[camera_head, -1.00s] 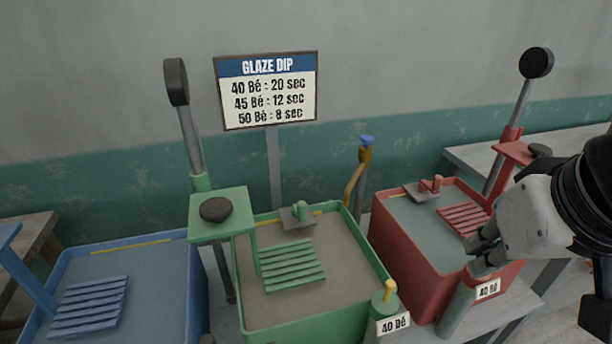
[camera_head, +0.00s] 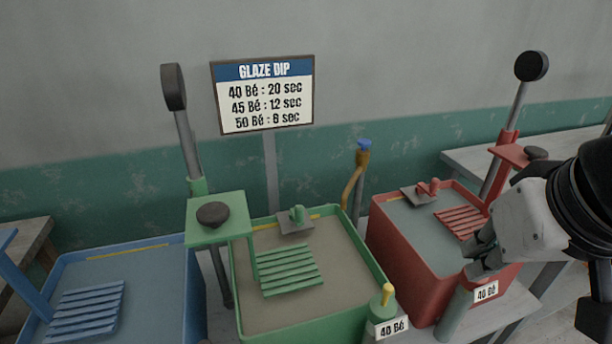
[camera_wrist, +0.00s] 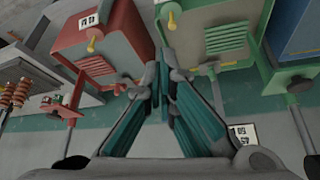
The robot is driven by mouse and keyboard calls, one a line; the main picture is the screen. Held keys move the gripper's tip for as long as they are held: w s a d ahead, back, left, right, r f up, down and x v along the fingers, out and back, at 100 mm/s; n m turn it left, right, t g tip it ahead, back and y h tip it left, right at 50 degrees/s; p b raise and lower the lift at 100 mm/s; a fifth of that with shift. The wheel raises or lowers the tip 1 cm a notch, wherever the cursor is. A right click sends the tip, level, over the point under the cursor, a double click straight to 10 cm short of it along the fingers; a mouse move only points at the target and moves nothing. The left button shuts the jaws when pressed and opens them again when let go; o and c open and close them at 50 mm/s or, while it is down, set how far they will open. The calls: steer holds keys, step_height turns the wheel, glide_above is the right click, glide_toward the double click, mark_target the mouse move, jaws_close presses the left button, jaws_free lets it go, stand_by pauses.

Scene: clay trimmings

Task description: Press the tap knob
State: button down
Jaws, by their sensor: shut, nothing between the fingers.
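A tap (camera_head: 355,178) with a bent brass-coloured spout stands on a grey post between the green and red tubs, near the wall. Its blue knob (camera_head: 364,145) is on top. My gripper (camera_head: 474,264) is at the right in the head view, in front of the red tub. It is to the right of and lower in the picture than the knob, and apart from it. In the wrist view the teal-padded fingers (camera_wrist: 160,66) come together at their tips with nothing held. I cannot make out the knob in the wrist view.
A green tub (camera_head: 300,326), a red tub (camera_head: 407,267) and a blue tub (camera_head: 170,275) have slatted racks and levers. A glaze dip sign (camera_head: 262,95) stands behind the green tub. A yellow-topped green cylinder (camera_head: 384,308) is at the green tub's front corner.

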stand_by(0.3)
steer(key=w+f+n+t+y+b, duration=0.1)
steer(key=w+t+b, duration=0.4)
steer(key=w, duration=0.9)
steer(key=w+d+f+n+t+y+b, duration=0.1)
steer(key=w+f+t+y+b, duration=0.2)
steer(key=w+b, duration=0.8)
steer(key=w+f+n+t+y+b, duration=0.1)
steer(key=w+f+t+b, duration=0.5)
steer(key=w, duration=1.3)
steer(key=t+y+b, duration=0.1)
steer(key=b, duration=0.2)
steer(key=shift+d+f+n+y, duration=0.2)
steer(key=shift+f+n+y, duration=0.1)
steer(key=shift+f+y, duration=0.1)
steer(key=shift+w+r, duration=0.1)
step_height(320, 180, up, 4)
steer(key=f, duration=0.1)
glide_above(364, 145)
steer(key=d, duration=0.2)
steer(key=shift+s+a+f+b, duration=0.1)
steer(key=shift+s+f+b, duration=0.1)
steer(key=shift+f, duration=0.4)
steer(key=shift+s+d+f+b, duration=0.1)
steer(key=shift+f+b, duration=0.15)
steer(key=shift+f, duration=0.35)
steer(key=shift+s+a+f+b, duration=0.1)
steer(key=shift+s+f+b, duration=0.1)
steer(key=shift+f, duration=0.4)
